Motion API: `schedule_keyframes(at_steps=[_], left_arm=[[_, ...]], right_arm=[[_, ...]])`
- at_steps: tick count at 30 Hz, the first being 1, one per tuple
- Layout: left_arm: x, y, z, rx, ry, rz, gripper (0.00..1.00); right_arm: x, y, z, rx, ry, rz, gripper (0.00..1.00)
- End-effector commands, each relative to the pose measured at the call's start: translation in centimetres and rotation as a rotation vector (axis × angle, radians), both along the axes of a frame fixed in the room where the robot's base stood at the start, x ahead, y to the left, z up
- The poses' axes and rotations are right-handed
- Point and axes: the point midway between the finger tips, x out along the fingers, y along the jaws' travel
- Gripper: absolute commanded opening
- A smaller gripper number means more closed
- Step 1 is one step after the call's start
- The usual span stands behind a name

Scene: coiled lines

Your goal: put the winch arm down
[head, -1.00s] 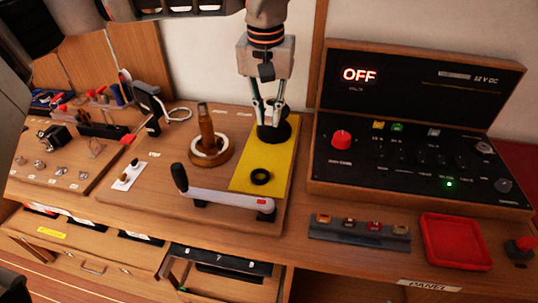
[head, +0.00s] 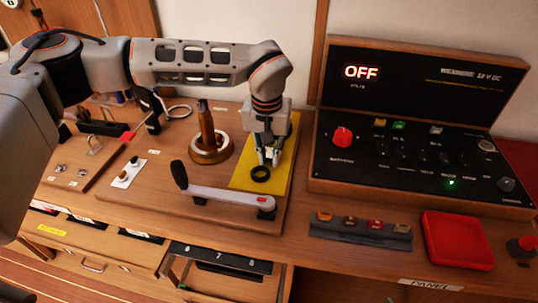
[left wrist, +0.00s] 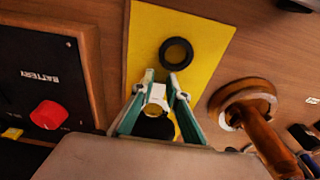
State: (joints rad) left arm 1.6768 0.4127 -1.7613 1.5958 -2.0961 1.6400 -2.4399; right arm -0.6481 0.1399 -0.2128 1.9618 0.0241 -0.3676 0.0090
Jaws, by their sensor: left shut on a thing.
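My left gripper (head: 268,160) points down over the yellow mat (head: 287,140). My right gripper is not in view.
A bronze winch drum (head: 207,138) stands left of the mat. A silver crank handle (head: 228,195) with a black grip lies in front. A switch panel (head: 420,160) reading OFF stands right. A red tray (head: 457,241) and a fuse strip (head: 360,231) sit before it.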

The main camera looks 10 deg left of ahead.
Motion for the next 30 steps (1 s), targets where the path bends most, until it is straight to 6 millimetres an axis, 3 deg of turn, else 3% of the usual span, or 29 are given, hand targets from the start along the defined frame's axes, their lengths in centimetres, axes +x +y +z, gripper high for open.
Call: schedule_keyframes(at_steps=[9,10,12,23,30], left_arm=[[0.0,0.0,-0.2,0.0,-0.001,-0.001,0.0],[0.0,0.0,-0.2,0.0,-0.001,-0.001,0.2],[0.0,0.0,-0.2,0.0,-0.001,-0.001,0.31],[0.0,0.0,0.1,-0.001,-0.001,0.0,0.31],[-0.2,0.0,3.3,-0.001,-0.006,-0.001,0.31]], right_arm=[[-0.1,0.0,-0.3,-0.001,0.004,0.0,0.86],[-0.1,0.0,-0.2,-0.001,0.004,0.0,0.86],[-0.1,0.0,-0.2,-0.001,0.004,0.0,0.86],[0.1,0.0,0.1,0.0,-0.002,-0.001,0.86],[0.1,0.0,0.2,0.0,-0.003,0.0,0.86]])
